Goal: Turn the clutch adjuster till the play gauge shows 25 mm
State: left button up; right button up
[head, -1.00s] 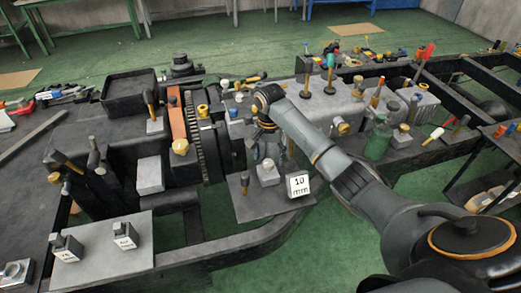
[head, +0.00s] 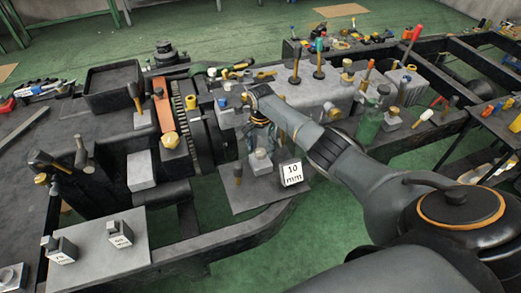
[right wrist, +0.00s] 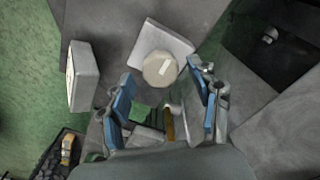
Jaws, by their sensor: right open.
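The clutch adjuster, a pale round knob (head: 261,158) on a square light base, stands on a grey plate at the frame's middle. It also shows in the right wrist view (right wrist: 158,69), with a light mark on its top. The play gauge, a white block (head: 291,173) to its right, reads 10 mm; its side shows in the right wrist view (right wrist: 82,77). My right gripper (head: 259,143) hangs just above the knob. In the right wrist view its blue-padded fingers (right wrist: 161,80) are open, one either side of the knob. Contact cannot be told. My left gripper is out of view.
A short post with a brass tip (head: 238,172) stands left of the knob. A green bottle (head: 370,122) stands to the right. Two small labelled blocks (head: 119,232) sit on a front-left plate.

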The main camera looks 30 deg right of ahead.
jog(key=shift+f, duration=0.6)
jog(key=c, duration=1.2)
jog(key=shift+n, duration=0.4)
